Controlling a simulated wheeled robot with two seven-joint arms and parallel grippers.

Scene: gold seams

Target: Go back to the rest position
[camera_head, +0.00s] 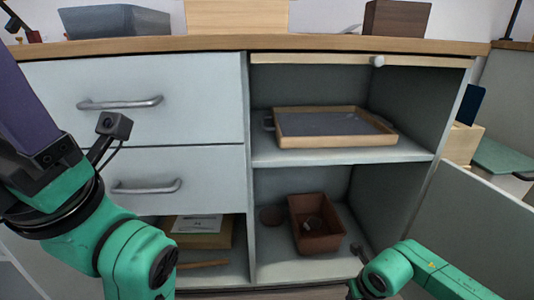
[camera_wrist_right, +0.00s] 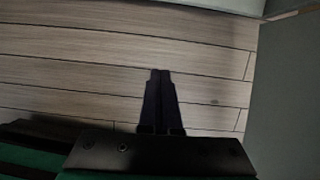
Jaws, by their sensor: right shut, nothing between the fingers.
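My right gripper (camera_wrist_right: 161,73) is shut and empty in the right wrist view, with its dark fingers together above the wooden plank floor (camera_wrist_right: 110,50). In the head view my right arm shows at the lower right, in front of the cabinet's lower right compartment. My left arm fills the lower left in front of the drawers, and the fingers of its gripper do not show.
The grey cabinet (camera_head: 247,200) has two closed drawers (camera_head: 130,103) on the left. On the right, an upper shelf holds a tray (camera_head: 335,125) and the lower compartment a brown box (camera_head: 316,222). An open door (camera_head: 470,230) stands at the right.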

